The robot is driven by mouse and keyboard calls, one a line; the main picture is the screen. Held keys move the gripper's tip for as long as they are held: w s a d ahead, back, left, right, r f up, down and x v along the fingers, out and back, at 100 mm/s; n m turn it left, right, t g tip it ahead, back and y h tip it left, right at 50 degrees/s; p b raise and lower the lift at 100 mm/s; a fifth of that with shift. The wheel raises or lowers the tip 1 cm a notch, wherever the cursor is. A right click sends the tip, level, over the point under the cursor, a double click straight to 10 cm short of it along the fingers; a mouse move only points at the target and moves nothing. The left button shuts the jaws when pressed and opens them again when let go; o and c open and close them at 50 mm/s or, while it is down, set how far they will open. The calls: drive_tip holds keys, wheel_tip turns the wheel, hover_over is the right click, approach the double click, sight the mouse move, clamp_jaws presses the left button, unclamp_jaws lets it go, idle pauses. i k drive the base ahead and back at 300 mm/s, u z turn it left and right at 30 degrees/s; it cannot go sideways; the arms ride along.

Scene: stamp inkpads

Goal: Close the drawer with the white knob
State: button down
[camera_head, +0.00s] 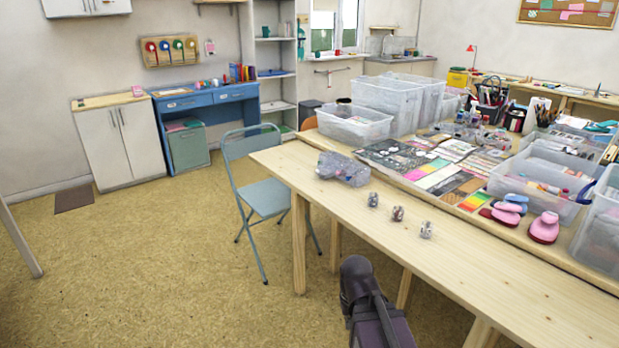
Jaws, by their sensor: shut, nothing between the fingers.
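A blue desk (207,96) stands against the far left wall. It has a left drawer front (184,104) and a right drawer front (237,95) under its top. Both are small and distant here, so I cannot make out the colour of their knobs or which one has a white knob. I also cannot tell how far either drawer stands open. My gripper's fingers do not show; only a dark part of my arm shows at the bottom centre, beside the wooden table.
A long wooden table (470,263) with clear bins and craft supplies fills the right. A light-blue folding chair (262,196) stands between it and the desk. A white cabinet (120,145) is left of the desk. The floor (130,260) at left is clear.

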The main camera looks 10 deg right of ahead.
sight(326, 169)
drive_tip(key=k, duration=1.25)
drive_tip(key=u, duration=0.35)
drive_tip(key=i, duration=2.05)
drive_tip(key=z, duration=0.5)
